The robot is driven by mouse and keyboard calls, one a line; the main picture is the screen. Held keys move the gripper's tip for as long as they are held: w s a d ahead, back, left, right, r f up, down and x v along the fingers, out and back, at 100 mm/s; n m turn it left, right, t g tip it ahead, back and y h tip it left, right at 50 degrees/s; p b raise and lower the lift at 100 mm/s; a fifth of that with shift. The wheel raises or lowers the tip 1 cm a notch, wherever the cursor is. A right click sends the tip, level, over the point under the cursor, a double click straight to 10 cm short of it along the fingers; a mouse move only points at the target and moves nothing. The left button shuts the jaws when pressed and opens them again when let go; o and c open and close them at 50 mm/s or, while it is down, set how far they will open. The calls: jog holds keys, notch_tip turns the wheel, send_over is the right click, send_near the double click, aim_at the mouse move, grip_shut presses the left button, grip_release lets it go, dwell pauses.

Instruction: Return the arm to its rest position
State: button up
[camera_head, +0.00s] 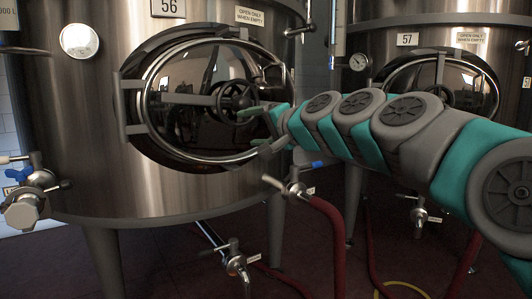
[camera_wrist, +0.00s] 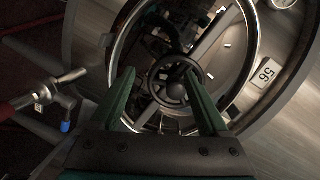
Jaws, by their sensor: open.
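My arm (camera_head: 400,118) reaches in from the right in the head view, stretched out toward the steel tank (camera_head: 90,130) marked 56. My gripper (camera_head: 246,113) is open in front of the tank's oval hatch door (camera_head: 205,128), near the dark handwheel (camera_head: 235,97). In the wrist view my gripper (camera_wrist: 160,75) shows its two green fingers spread, with the handwheel (camera_wrist: 174,92) appearing between and beyond them. Nothing is held. I cannot tell whether the fingers touch the wheel.
A second tank marked 57 (camera_head: 366,110) stands at the right, behind my arm. A valve (camera_head: 290,188) with a red hose (camera_head: 331,235) is below the gripper. Another valve (camera_head: 30,190) juts out at the left. The tank legs and hoses stand on a dark floor.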

jog(key=s+d+f+n+g+h+p, duration=0.2)
jog(key=s+f+n+g, duration=0.15)
jog(key=s+f, duration=0.65)
jog(key=s+d+f+n+g+h+p, duration=0.2)
jog(key=s+f+g+h, duration=0.15)
jog(key=s+f, duration=0.65)
jog(key=s+d+f+g+h+p, duration=0.1)
jog(key=s+d+f+g, duration=0.1)
jog(key=s+d+f, duration=0.2)
jog(key=s+d+f+g+h+p, duration=0.1)
jog(key=s+d+f+g+h, duration=0.1)
jog(key=s, duration=0.8)
jog(key=s+d+f+g+h+p, duration=0.1)
jog(key=s+d+f+g, duration=0.2)
jog(key=s+d+f, duration=0.4)
jog(key=shift+s+d+g+p, duration=0.3)
jog(key=shift+s+d, duration=0.3)
jog(key=shift+d, duration=0.05)
jog(key=shift+f+h, duration=0.1)
jog(key=shift+h, duration=0.15)
